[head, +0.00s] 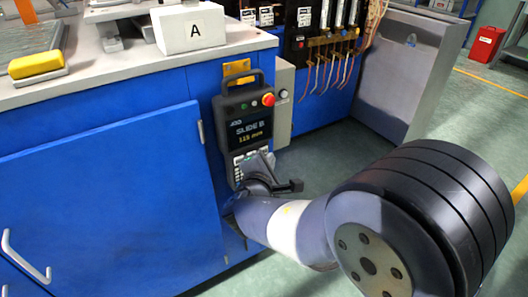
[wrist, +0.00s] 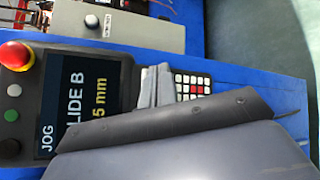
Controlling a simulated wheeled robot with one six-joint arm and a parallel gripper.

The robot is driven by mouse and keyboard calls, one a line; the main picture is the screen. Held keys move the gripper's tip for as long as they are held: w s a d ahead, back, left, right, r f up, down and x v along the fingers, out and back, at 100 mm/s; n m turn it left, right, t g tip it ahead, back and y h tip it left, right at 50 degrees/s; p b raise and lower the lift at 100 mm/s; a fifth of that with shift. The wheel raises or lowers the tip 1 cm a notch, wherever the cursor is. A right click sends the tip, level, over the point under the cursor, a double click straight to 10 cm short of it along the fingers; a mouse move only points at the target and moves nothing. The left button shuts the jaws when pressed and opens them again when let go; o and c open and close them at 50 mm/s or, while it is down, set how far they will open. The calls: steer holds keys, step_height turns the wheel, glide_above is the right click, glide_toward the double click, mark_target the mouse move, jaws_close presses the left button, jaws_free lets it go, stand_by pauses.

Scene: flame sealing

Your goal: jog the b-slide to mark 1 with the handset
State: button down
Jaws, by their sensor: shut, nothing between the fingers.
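The handset (head: 249,118) hangs upright on the blue cabinet side, black with a red stop button (head: 268,99). Its screen reads "JOG", "SLIDE B" and "115 mm". My gripper (head: 258,163) is at the keypad on the handset's lower part and covers some of the keys. In the wrist view the handset (wrist: 125,75) appears turned on its side, and the grey fingers (wrist: 155,85) are closed together over the keypad (wrist: 192,85). I cannot tell which key they are over, or whether they touch it. The b-slide and mark 1 are not seen.
A white block marked A (head: 188,28) and a yellow sponge-like block (head: 36,64) are on the worktop. Hoses and gauges (head: 328,45) are behind. Open floor (head: 480,115) lies to the right.

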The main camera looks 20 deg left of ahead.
steer(key=shift+s+d+b, duration=1)
steer(key=shift+s+d, duration=0.65)
steer(key=shift+d, duration=0.25)
steer(key=shift+w, duration=0.1)
steer(key=p, duration=0.1)
steer(key=w+a+p, duration=0.1)
steer(key=p, duration=0.1)
steer(key=shift+a+r, duration=0.15)
steer(key=shift+r, duration=0.1)
steer(key=shift+p, duration=0.6)
steer(key=shift+s+d+f+b, duration=0.15)
steer(key=shift+s+d+b, duration=0.4)
steer(key=shift+s+d, duration=0.45)
steer(key=shift+s+d+f+b, duration=0.1)
steer(key=shift+s+d+b, duration=0.45)
steer(key=shift+s+d, duration=0.4)
steer(key=shift+w+d, duration=0.15)
